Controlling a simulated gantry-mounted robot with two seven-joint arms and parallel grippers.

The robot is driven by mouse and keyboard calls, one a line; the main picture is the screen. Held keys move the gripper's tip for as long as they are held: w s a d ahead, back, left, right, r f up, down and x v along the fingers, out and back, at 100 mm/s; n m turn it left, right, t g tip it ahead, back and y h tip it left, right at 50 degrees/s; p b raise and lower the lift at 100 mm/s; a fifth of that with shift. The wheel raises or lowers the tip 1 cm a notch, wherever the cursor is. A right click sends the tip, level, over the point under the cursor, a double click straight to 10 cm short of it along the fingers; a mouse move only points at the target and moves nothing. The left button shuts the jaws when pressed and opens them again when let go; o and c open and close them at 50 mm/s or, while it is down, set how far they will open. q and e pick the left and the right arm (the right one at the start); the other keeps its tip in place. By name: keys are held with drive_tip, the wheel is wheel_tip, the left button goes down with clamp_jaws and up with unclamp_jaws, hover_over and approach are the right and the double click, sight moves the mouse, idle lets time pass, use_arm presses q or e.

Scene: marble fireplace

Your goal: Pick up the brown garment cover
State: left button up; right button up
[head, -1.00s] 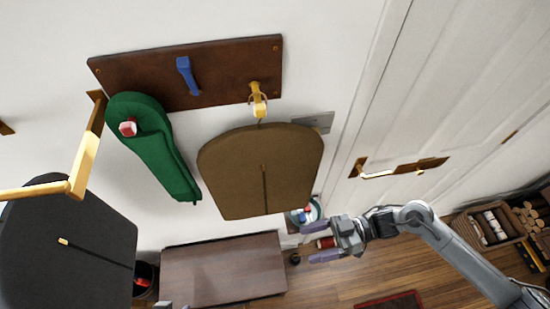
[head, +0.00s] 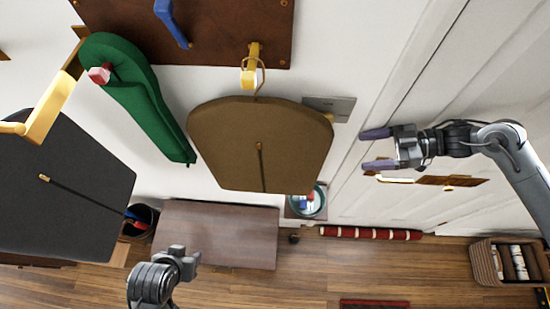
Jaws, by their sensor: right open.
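The brown garment cover (head: 255,138) hangs in the middle of the head view, its hanger hook over a yellow wall hook (head: 250,72). A closed zip runs down its lower front. My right gripper (head: 377,150) is open and empty, to the right of the cover and clearly apart from it. Its two purple-grey fingers point left towards the cover. My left gripper (head: 178,262) shows at the bottom, below and left of the cover; its jaws are hard to make out.
A green garment (head: 140,90) hangs on a red peg (head: 99,75) left of the cover. A dark grey garment cover (head: 60,190) hangs from a yellow bracket (head: 48,108) at far left. A brown bench (head: 220,230) stands below. A panelled door with a brass handle (head: 430,180) is at right.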

sight(320, 150)
drive_tip(key=shift+w+a+f+p, duration=0.3)
drive_tip(key=shift+a+p, duration=0.3)
drive_tip(key=shift+a, duration=1.35)
drive_tip(key=shift+w+a+f+p, duration=0.15)
drive_tip(key=shift+w+a+p, duration=0.3)
drive_tip(key=shift+a, duration=1.5)
drive_tip(key=shift+w+a+f+p, duration=0.25)
drive_tip(key=shift+a+p, duration=0.45)
drive_tip(key=shift+a, duration=1.25)
drive_tip(key=shift+a+f, duration=0.25)
drive_tip(key=shift+a, duration=0.1)
drive_tip(key=c, duration=1.3)
clamp_jaws()
drive_tip(key=shift+r, duration=0.1)
